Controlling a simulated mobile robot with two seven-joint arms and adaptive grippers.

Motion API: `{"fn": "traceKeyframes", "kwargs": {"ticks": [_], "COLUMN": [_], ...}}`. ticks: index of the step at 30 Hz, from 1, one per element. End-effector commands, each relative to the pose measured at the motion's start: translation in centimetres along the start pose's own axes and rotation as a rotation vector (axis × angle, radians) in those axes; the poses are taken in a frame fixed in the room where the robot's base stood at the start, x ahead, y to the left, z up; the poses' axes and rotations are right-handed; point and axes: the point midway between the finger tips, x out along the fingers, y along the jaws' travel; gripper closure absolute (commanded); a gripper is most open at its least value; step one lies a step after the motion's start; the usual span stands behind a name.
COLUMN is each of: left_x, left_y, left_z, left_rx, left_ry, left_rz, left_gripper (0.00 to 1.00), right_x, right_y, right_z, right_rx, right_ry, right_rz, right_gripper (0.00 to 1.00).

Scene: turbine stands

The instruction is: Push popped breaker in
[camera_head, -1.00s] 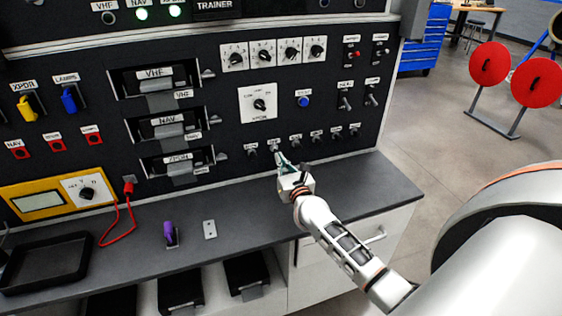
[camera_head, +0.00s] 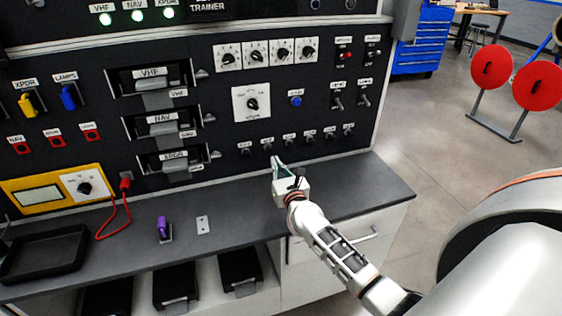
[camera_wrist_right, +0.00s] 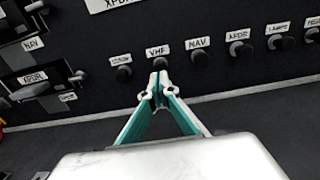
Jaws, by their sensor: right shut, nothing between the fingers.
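A row of small black breakers runs along the bottom of the dark panel. In the right wrist view, the VHF breaker (camera_wrist_right: 160,63) is right beyond my fingertips and partly covered by them. The NAV breaker (camera_wrist_right: 199,57) is just right of it. The VHF breaker also shows in the head view (camera_head: 267,149). My right gripper (camera_head: 274,161) is shut and empty, its tips close in front of and slightly below that breaker; its teal fingers show in the wrist view (camera_wrist_right: 160,82). I cannot tell whether they touch. The left gripper is out of view.
A grey counter (camera_head: 340,190) lies below the panel. A purple item (camera_head: 162,228), a black tray (camera_head: 45,256) and a red lead (camera_head: 125,215) are at the left.

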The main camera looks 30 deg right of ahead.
Motion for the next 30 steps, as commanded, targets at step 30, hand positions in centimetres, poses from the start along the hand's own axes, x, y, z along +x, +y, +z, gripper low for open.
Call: {"fn": "traceKeyframes", "kwargs": {"ticks": [30], "left_x": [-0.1], "left_y": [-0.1], "left_z": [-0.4], "left_rx": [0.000], "left_ry": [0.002], "left_rz": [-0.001], "left_gripper": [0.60], "right_x": [-9.8], "right_y": [-0.1], "right_z": [-0.1], "right_rx": [-0.002], "right_ry": [0.001], "right_rz": [-0.001], "right_gripper": [1.00]}}
